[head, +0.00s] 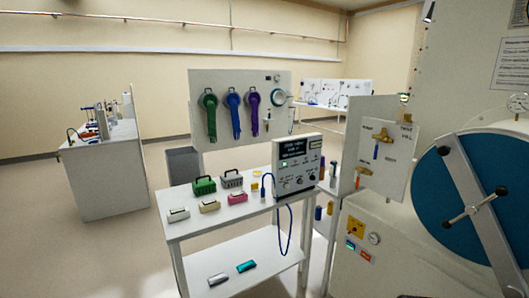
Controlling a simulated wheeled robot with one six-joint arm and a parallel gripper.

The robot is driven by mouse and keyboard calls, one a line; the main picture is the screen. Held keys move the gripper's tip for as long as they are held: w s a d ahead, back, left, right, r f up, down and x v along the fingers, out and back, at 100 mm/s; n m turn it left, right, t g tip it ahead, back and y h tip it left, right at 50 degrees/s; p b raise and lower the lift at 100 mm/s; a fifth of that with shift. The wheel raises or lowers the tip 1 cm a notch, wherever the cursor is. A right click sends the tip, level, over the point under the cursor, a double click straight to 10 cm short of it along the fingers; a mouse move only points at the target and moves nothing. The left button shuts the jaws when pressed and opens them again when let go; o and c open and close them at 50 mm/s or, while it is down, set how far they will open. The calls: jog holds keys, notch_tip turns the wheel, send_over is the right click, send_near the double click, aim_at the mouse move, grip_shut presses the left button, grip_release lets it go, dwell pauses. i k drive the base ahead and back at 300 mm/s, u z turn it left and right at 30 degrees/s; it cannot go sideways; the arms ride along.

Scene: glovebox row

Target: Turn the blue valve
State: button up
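A small valve with a blue handle (376,152) sits on a white panel (397,165) at the right of the head view. The handle hangs down below a brass body (382,136). Lower left on the same panel is another brass fitting (362,171) with an orange handle (357,183). Both are small, so their exact turn is hard to tell. My gripper is not in view, and nothing is seen touching the blue handle.
A white bench (190,228) with boxes, a control unit (298,165) and a blue cable stands left of the panel. A large blue round door (440,210) with a grey bar and black-knobbed handles is at the right. Open floor (110,245) lies to the left.

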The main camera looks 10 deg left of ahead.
aim_at(378, 140)
jog(key=u, duration=0.4)
jog(key=i, duration=0.5)
jog(key=z, duration=1.6)
jog(key=k, duration=0.6)
jog(key=u, duration=0.85)
jog(key=i, duration=1.45)
jog(key=z, duration=0.25)
